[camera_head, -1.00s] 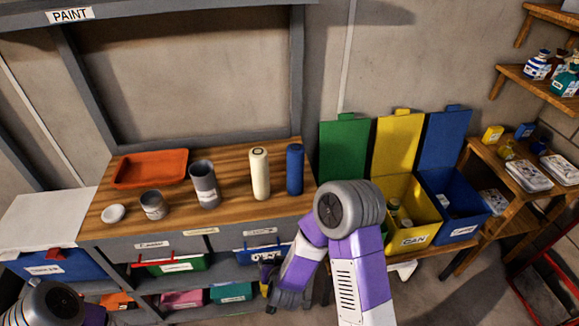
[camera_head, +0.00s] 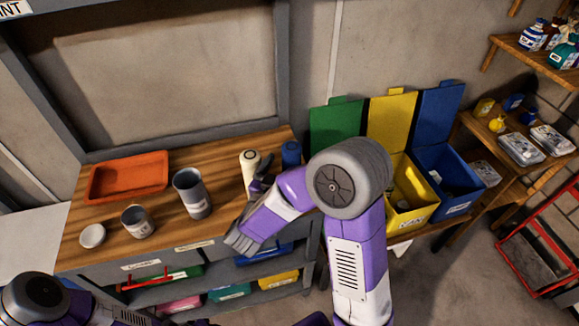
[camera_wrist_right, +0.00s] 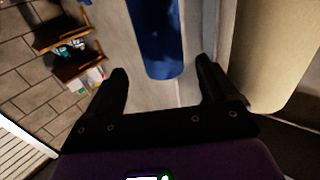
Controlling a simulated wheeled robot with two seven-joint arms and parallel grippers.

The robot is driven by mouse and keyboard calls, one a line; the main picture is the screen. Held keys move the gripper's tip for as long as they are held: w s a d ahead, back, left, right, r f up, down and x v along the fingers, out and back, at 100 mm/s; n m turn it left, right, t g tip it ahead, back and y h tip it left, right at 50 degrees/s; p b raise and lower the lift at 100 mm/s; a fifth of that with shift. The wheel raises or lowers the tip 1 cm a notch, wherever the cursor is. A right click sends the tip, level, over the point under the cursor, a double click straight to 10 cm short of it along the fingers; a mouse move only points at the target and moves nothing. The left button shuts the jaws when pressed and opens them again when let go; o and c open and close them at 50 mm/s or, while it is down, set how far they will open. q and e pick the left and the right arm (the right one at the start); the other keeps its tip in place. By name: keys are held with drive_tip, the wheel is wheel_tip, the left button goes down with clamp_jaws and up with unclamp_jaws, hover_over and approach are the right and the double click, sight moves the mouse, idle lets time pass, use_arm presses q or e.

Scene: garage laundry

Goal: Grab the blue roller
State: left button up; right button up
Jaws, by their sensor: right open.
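The blue roller (camera_head: 291,152) stands upright at the right back of the wooden worktop. My right arm hides its lower part in the head view. My right gripper (camera_head: 262,175) is open, in front of the rollers. In the right wrist view, the blue roller (camera_wrist_right: 154,38) shows between and beyond the two open fingers (camera_wrist_right: 162,70), with nothing held. The cream roller (camera_head: 249,160) stands to its left and shows large beside the right finger in the wrist view (camera_wrist_right: 272,55). My left arm shows at the bottom left; its gripper is not visible.
A grey cup (camera_head: 192,194), a smaller can (camera_head: 138,221), a white lid (camera_head: 92,236) and an orange tray (camera_head: 127,178) occupy the worktop's left. Green (camera_head: 336,128), yellow (camera_head: 409,215) and blue (camera_head: 447,182) bins stand to the right.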

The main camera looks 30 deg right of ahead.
sight(295, 145)
drive_tip(key=shift+x, duration=1.2)
drive_tip(key=x, duration=0.5)
drive_tip(key=shift+w+d+r, duration=0.1)
drive_tip(key=shift+w+r, duration=0.2)
drive_tip(key=shift+w, duration=0.1)
